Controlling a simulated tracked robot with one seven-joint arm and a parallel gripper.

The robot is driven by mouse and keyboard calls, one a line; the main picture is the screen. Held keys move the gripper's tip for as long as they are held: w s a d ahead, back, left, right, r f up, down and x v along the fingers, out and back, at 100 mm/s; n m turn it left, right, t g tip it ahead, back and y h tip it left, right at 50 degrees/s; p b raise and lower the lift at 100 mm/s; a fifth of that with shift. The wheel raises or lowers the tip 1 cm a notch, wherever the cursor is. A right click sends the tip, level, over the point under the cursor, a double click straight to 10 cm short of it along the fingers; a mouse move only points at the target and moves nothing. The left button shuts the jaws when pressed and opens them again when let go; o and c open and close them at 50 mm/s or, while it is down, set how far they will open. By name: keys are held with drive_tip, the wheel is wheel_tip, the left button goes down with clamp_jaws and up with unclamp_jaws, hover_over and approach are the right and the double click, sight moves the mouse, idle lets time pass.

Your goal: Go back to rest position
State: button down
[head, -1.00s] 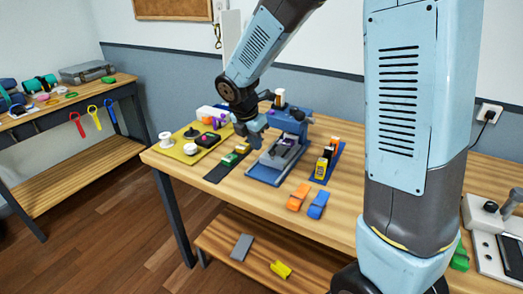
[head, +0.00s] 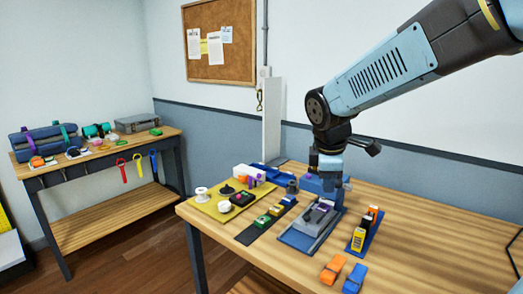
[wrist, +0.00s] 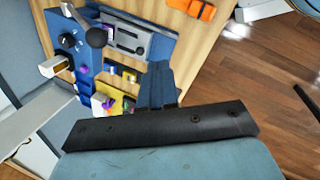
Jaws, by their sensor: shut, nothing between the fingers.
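My gripper (head: 329,172) is at the lower end of my arm in the head view, over the back part of the blue strap machine (head: 310,228). In the wrist view its blue-grey fingers (wrist: 159,82) are together with nothing between them. The fingers point toward the bench, where the machine (wrist: 135,38) with its black ball knob shows ahead of them. My dark wrist parts hide some of the tool, and the exact gap to the machine cannot be told.
A yellow tray (head: 206,207) with spools and a dark strip (head: 248,236) with small blocks lie left of the machine. A blue holder (head: 375,236) stands right. Orange (head: 333,269) and blue (head: 355,278) pieces lie in front. The bench's right side is clear. A side bench (head: 110,205) stands left.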

drive_tip(key=s+d+r+m+t, duration=0.1)
drive_tip(key=s+d+r+m, duration=0.1)
drive_tip(key=s+m, duration=0.5)
drive_tip(key=s+d+r+m+t+y, duration=0.1)
drive_tip(key=s+d+r+m, duration=0.1)
drive_tip(key=s+d+m, duration=0.3)
drive_tip(key=s+m, duration=0.2)
drive_tip(key=m, duration=0.1)
drive_tip(key=shift+s+m+y, duration=0.3)
drive_tip(key=shift+s, duration=0.1)
